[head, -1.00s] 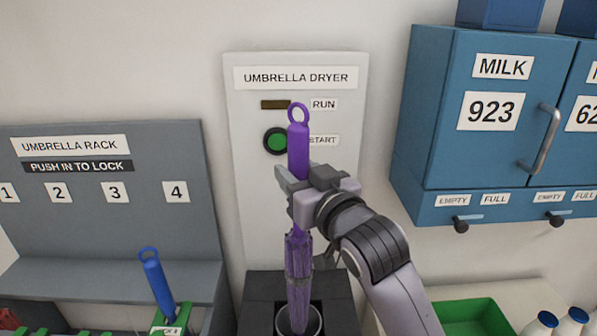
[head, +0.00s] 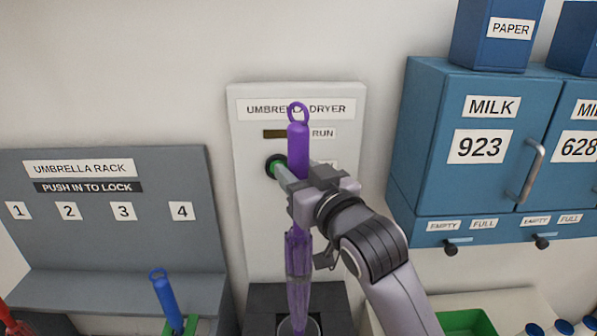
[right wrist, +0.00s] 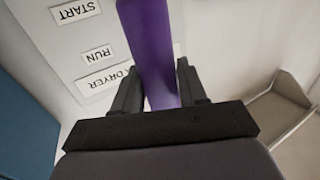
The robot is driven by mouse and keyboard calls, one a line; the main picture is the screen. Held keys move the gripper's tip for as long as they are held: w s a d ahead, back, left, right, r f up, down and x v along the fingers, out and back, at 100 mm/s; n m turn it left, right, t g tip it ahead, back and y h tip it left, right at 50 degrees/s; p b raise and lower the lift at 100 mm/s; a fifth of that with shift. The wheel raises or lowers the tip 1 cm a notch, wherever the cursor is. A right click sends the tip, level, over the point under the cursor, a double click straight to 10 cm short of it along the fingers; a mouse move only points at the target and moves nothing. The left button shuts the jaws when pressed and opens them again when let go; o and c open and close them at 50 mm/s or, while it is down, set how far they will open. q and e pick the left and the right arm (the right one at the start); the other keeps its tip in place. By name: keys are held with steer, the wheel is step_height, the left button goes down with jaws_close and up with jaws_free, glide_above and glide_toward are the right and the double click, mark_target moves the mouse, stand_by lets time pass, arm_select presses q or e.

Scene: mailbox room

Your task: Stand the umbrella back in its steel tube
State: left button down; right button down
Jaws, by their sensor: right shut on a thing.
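The purple umbrella (head: 298,262) hangs upright in my right gripper (head: 297,187), handle loop up, in front of the dryer panel. My right gripper is shut on its handle, which also shows between the fingers in the right wrist view (right wrist: 150,50). Below it is the round grey rim of the steel tube (head: 312,328), at the bottom edge of the head view. The umbrella's lower end overlaps the tube opening in the picture; I cannot tell how deep it is. My left gripper is not in view.
The umbrella dryer (head: 345,215) stands behind, its green start button partly covered by my gripper. The umbrella rack (head: 110,240) is at left, with a blue umbrella (head: 166,300) near it. A blue milk cabinet (head: 470,140) and a green tray (head: 468,322) are at right.

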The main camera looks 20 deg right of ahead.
mark_target(303, 145)
step_height(303, 145, up, 5)
steer(key=p, duration=0.4)
steer(key=shift+r+p, duration=0.45)
steer(key=shift+p, duration=0.15)
steer(key=shift+f, duration=0.1)
